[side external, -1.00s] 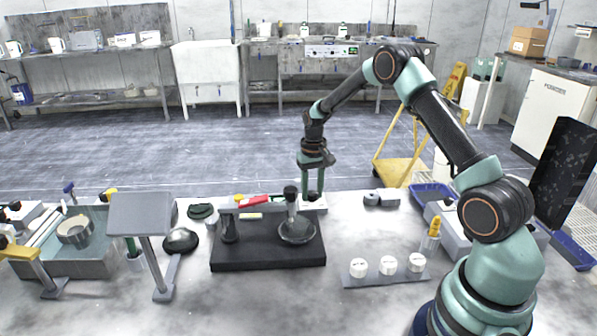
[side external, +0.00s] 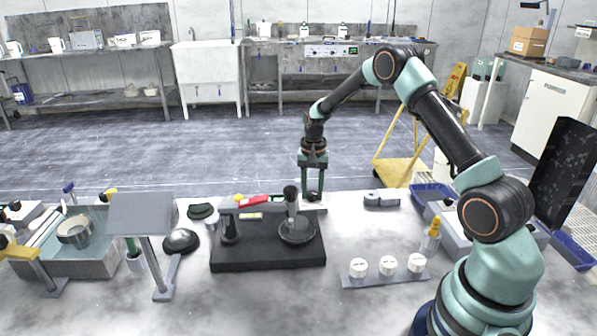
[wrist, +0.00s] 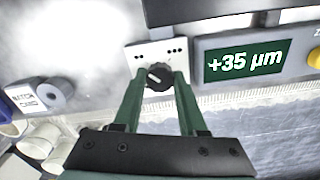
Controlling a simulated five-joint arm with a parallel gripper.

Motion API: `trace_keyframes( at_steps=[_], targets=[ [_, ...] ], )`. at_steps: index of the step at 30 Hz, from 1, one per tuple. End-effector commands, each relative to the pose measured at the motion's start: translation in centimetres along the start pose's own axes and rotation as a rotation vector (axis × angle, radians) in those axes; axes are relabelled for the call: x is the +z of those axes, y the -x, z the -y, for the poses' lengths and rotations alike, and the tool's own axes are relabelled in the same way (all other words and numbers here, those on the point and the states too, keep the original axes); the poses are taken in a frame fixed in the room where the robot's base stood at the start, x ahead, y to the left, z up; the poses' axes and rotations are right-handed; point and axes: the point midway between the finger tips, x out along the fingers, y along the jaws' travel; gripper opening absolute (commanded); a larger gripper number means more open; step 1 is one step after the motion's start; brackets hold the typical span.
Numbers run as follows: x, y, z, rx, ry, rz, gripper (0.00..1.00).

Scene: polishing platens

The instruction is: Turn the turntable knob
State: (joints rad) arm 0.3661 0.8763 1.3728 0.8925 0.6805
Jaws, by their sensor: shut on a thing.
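In the wrist view, the knob (wrist: 158,77) is round and black with a white pointer mark. It sits on a white plate (wrist: 150,50) with black dots. My gripper (wrist: 153,82) has its two green fingers on either side of the knob and is shut on it. In the side view, my gripper (side external: 313,198) points down at the white plate (side external: 320,208), behind the black-based platen stand (side external: 268,256). The knob itself is too small or hidden there.
A display (wrist: 245,61) reading +35 µm is right of the knob plate. A grey holder (wrist: 52,95) labelled batch card lies to the left. In the side view, a strip with white round pieces (side external: 388,266) lies at front right. A grey-topped stand (side external: 153,215) rises at left.

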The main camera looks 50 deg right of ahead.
Motion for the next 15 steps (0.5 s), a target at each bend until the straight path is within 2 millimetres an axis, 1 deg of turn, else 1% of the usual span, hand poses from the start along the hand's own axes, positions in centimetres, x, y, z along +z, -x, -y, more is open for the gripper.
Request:
trace_keyframes(
  at_steps=[10,11,12,13,15],
  targets=[
    [-0.02,0.23,0.02,0.0,-0.001,0.0,0.0],
    [-0.03,0.23,0.02,0.0,-0.001,0.0,0.52],
    [-0.04,0.22,0.03,0.0,-0.001,-0.001,0.68],
    [-0.04,0.21,0.02,0.0,-0.001,-0.001,0.71],
    [-0.03,0.16,0.02,0.0,-0.001,0.0,0.71]
  ],
)
